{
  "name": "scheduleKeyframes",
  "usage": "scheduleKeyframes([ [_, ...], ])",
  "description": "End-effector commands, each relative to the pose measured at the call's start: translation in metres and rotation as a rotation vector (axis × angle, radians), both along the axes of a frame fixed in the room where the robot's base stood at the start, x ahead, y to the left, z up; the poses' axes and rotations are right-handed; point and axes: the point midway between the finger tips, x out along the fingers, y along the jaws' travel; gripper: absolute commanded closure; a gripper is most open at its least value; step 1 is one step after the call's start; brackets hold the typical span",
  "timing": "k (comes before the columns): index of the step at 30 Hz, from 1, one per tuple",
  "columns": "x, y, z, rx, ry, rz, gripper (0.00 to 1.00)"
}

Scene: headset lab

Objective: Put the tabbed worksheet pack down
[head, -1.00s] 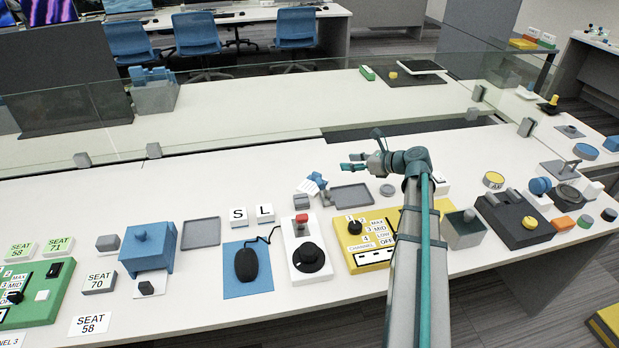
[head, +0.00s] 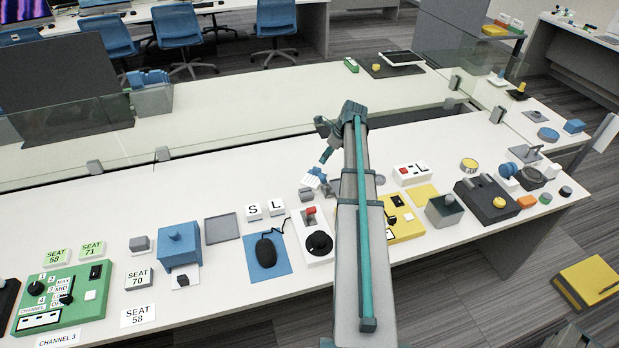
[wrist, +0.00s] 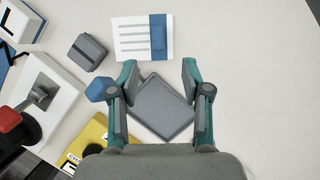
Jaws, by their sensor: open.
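The worksheet pack (wrist: 131,40) lies on the white table in the wrist view. It is a white sheet with grey lines and a blue band along its right side. My gripper (wrist: 159,69) is open and empty, its fingers spread just below the pack in that picture and apart from it. A dark grey tray (wrist: 165,108) shows between and below the fingers. In the head view my gripper (head: 327,150) tilts down over the table, near a small blue-and-white shape; I cannot tell whether that is the pack.
A grey block (wrist: 87,52) stands left of the pack, and a blue knob-like piece (wrist: 98,90) is beside my left finger. A joystick box (head: 318,243) and a yellow panel (head: 407,228) are near the front. Bare table lies right of the pack. A glass screen runs behind.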

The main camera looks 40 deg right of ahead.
Motion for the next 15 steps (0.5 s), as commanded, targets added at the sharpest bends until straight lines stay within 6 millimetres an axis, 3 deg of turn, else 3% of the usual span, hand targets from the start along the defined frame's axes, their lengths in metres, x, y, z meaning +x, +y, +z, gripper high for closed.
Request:
scheduleKeyframes([
  [6,0.011,0.005,-0.025,0.001,0.0,0.003,0.52],
  [15,0.018,0.009,-0.039,0.001,0.0,0.003,0.52],
])
